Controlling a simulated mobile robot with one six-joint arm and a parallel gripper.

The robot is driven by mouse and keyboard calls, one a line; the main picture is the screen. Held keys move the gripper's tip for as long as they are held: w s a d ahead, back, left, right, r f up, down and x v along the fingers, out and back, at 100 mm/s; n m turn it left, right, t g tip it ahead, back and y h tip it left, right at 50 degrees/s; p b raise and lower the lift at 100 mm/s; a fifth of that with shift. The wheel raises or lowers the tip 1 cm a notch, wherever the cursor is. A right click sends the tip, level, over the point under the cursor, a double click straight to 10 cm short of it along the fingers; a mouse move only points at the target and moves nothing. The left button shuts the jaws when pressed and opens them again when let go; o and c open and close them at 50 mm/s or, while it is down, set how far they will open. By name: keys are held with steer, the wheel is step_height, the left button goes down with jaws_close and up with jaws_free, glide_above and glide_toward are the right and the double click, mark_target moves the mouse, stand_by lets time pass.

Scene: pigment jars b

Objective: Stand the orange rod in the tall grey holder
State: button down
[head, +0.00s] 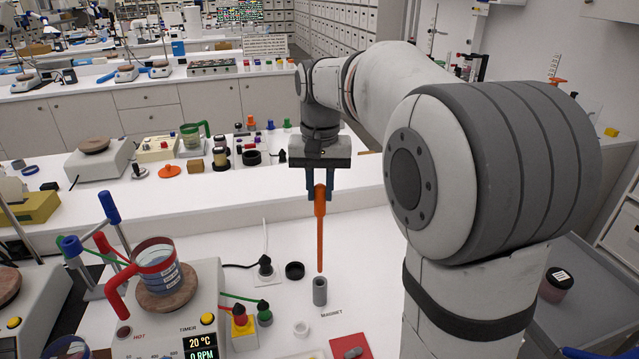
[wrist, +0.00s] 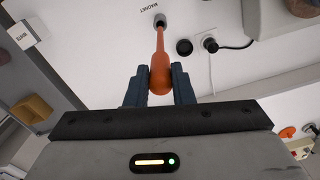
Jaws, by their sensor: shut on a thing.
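The orange rod (head: 319,235) hangs upright, thicker at its top, with its thin end pointing down. My gripper (head: 320,192) is shut on the rod's thick upper part. The tall grey holder (head: 320,291) is a small open cylinder standing on the white bench just below the rod's lower end. In the head view a small gap shows between rod tip and holder. In the wrist view the rod (wrist: 160,60) runs between the blue fingers towards the holder (wrist: 160,20), and its tip overlaps the holder there.
A black ring-like cap (head: 295,270) and a black plug with a cable (head: 265,266) stand left of the holder. A white ring (head: 301,328) and a red mat (head: 351,347) lie in front. A hotplate with a red-handled beaker (head: 155,265) stands at left.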

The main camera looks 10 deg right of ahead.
mark_target(320, 236)
steer(key=shift+f+b, duration=0.5)
steer(key=shift+f, duration=0.6)
steer(key=shift+p, duration=0.35)
stand_by(0.7)
steer(key=shift+f+b, duration=3)
steer(key=shift+f, duration=1.3)
steer(key=c, duration=1.2)
jaws_free()
steer(key=shift+o, duration=0.2)
steer(key=shift+r, duration=0.15)
step_height(320, 236, up, 8)
steer(key=shift+f, duration=0.15)
